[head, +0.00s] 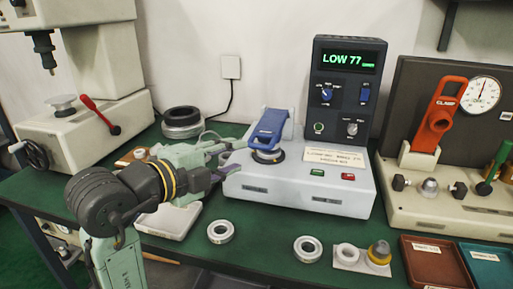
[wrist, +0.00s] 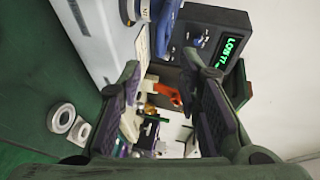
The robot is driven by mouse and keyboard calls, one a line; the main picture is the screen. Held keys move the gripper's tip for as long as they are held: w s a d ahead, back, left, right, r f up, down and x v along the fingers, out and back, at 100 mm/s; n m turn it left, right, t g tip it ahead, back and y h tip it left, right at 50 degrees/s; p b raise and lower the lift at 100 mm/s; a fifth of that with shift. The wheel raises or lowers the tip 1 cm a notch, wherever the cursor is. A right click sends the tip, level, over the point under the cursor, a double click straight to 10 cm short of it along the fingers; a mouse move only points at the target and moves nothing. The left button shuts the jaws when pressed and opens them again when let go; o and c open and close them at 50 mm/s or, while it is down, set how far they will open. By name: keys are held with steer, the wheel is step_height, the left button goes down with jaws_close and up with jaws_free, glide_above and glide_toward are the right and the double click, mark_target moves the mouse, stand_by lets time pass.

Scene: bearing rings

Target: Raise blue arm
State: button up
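The blue arm (head: 268,130) is on the white tester (head: 297,190) in the middle of the table. It slants down toward the front, with its near end over a round dark-and-metal seat (head: 267,156). In the wrist view part of the blue arm (wrist: 167,25) shows at the top, beyond the fingers. My gripper (head: 228,162) is just left of the tester and the blue arm, apart from the arm. In the wrist view its two fingers (wrist: 160,72) stand wide apart with nothing held between them.
The tester's dark panel (head: 346,108) reads "LOW 77". A red clamp (head: 440,110) and dial gauge (head: 482,94) stand right. Loose rings (head: 221,231) (head: 307,248) lie in front. A press with a red lever (head: 99,115) stands left. Brown (head: 433,262) and blue trays are front right.

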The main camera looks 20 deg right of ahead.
mark_target(261, 148)
steer(key=p+x, duration=0.2)
steer(key=x, duration=0.8)
steer(key=shift+w+d, duration=0.15)
steer(key=shift+d, duration=0.05)
steer(key=shift+c, duration=0.4)
steer(key=c, duration=0.5)
jaws_close()
steer(key=shift+f, duration=0.15)
